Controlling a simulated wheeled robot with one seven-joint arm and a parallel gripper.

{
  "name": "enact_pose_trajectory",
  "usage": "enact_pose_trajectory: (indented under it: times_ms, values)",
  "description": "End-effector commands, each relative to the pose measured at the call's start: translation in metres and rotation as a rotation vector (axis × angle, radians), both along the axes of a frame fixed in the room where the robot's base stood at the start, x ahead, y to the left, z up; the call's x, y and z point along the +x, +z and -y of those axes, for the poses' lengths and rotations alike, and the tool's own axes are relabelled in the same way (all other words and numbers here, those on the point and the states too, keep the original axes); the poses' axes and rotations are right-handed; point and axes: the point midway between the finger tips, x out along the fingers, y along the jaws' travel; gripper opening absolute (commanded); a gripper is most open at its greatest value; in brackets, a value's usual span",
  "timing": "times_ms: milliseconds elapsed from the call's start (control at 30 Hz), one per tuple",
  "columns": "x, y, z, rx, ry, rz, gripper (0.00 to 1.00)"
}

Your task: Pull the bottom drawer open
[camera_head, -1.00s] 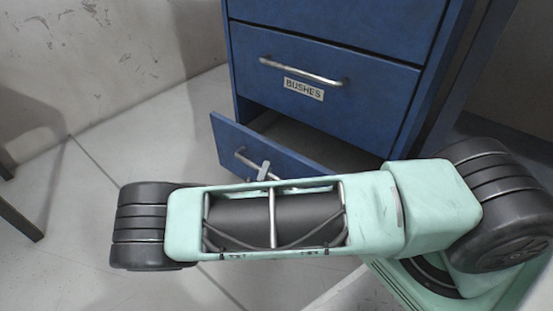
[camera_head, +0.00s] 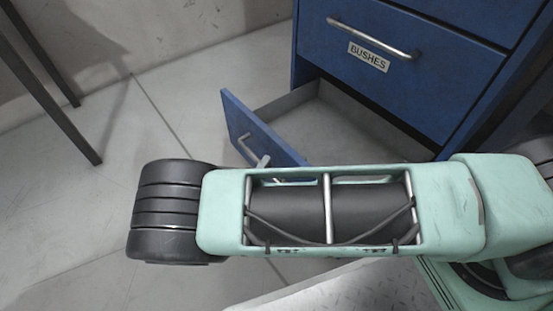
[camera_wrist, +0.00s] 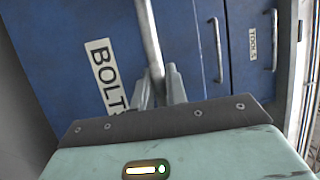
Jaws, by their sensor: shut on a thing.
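The blue bottom drawer (camera_head: 262,130) stands pulled out of the cabinet, its grey inside visible and empty where it shows. My arm hides its lower right part. In the wrist view its front (camera_wrist: 50,50) carries a BOLTS label (camera_wrist: 106,76) beside a metal bar handle (camera_wrist: 149,35). My gripper (camera_wrist: 158,82) is shut on that handle, a finger on each side of it. In the head view the handle (camera_head: 247,147) shows at the drawer front with a fingertip of my gripper (camera_head: 264,161) on it.
A closed drawer with a BUSHES label (camera_head: 369,57) and its own handle (camera_head: 372,38) is above. A dark table leg (camera_head: 60,115) stands on the left. The tiled floor (camera_head: 95,190) between is clear. The wall (camera_head: 150,30) is behind.

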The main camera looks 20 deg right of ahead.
Motion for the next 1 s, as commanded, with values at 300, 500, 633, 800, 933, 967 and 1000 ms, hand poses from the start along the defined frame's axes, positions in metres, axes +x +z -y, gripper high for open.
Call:
enact_pose_trajectory:
  times_ms: [300, 500, 633, 800, 933, 967, 1000]
  values:
    - [-0.007, -0.001, -0.019, 0.002, 0.001, -0.002, 0.0]
    - [-0.008, -0.001, -0.021, 0.001, 0.001, -0.003, 0.0]
    - [-0.008, -0.001, -0.021, 0.001, 0.001, -0.003, 0.0]
    - [-0.008, -0.001, -0.021, 0.001, 0.002, -0.003, 0.31]
    - [-0.008, -0.001, -0.021, 0.001, 0.001, -0.002, 0.36]
    - [-0.007, -0.001, -0.021, 0.001, 0.001, -0.001, 0.36]
    - [-0.007, -0.001, -0.021, 0.001, 0.001, -0.001, 0.36]
